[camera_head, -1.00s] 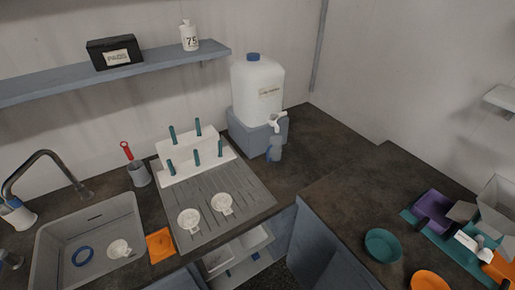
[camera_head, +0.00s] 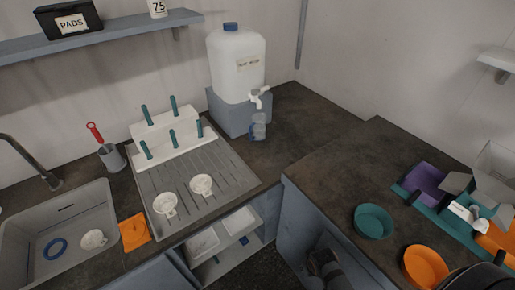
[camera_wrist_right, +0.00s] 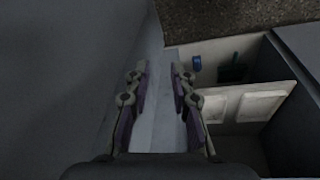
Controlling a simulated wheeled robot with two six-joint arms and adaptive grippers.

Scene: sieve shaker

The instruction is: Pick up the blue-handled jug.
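The jug (camera_head: 259,127) is small and clear with a blue handle on its left side. It stands upright on the back counter, under the white tap of a big white container. My right gripper (camera_wrist_right: 160,68) shows in the right wrist view, its two fingers apart with nothing between them. It is near a grey cabinet side and the open lower shelf, well away from the jug. In the head view only dark parts of my arm show at the bottom, and the gripper's fingers are hidden. My left gripper is not in view.
The white container (camera_head: 237,70) stands on a grey block (camera_head: 232,112) behind the jug. A draining board (camera_head: 205,175) with a white peg rack (camera_head: 165,132) lies to its left. On the right counter are a teal bowl (camera_head: 373,221) and an orange bowl (camera_head: 425,266). Counter right of the jug is clear.

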